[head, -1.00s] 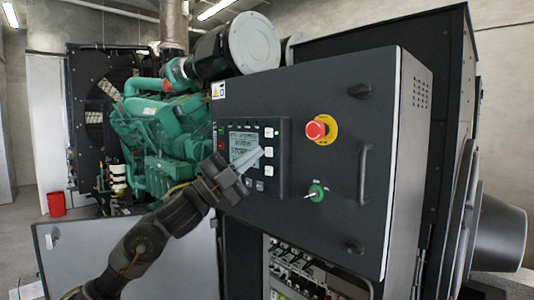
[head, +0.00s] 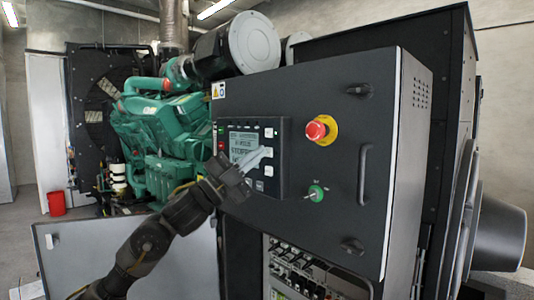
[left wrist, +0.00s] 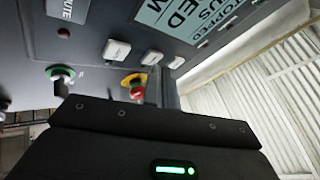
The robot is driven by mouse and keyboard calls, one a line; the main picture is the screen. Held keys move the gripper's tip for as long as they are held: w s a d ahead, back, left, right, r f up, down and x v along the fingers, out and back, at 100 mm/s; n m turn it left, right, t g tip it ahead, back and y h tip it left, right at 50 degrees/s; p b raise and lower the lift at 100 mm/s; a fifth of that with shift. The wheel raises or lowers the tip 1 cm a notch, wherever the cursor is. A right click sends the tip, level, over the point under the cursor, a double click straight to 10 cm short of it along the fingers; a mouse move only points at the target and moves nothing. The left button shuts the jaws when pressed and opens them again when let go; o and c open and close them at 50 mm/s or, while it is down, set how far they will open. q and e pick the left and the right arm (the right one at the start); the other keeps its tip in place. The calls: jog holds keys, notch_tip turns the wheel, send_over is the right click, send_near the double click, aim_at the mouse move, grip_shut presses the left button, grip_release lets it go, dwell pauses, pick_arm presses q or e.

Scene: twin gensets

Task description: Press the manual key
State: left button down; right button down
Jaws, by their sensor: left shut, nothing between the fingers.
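The control panel (head: 284,185) has a lit display (head: 243,142) and several small white keys, one at its upper right (head: 269,132) and one at its lower right (head: 269,171). I cannot read which is the manual key. My left gripper (head: 264,153) is shut and empty. Its pale fingertips are in front of the middle right key and the display's lower right corner; contact cannot be told. In the left wrist view, the display (left wrist: 185,18) and white keys (left wrist: 117,50) show beyond the dark gripper body; the fingertips are not visible. My right gripper is out of view.
A red emergency stop (head: 317,130) on a yellow ring and a green key switch (head: 316,193) are right of the panel. A cabinet handle (head: 364,172) stands out farther right. Open terminals (head: 292,270) lie below. A green engine (head: 160,130) stands behind at left.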

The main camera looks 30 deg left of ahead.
pick_arm(q)
jog(key=shift+w+d, duration=0.1)
jog(key=shift+w, duration=0.2)
jog(key=shift+s, duration=0.15)
dwell(0.4)
jog(key=shift+s+a, duration=0.25)
jog(key=shift+s, duration=0.5)
jog(key=shift+s+a+b, duration=0.3)
jog(key=shift+s+b, duration=0.05)
jog(key=shift+s, duration=0.6)
jog(key=shift+s+a+b, duration=0.25)
jog(key=shift+s+b, duration=0.15)
jog(key=shift+s, duration=0.55)
jog(key=shift+s+a+b, duration=0.3)
jog(key=shift+s+b, duration=0.05)
jog(key=shift+s, duration=0.6)
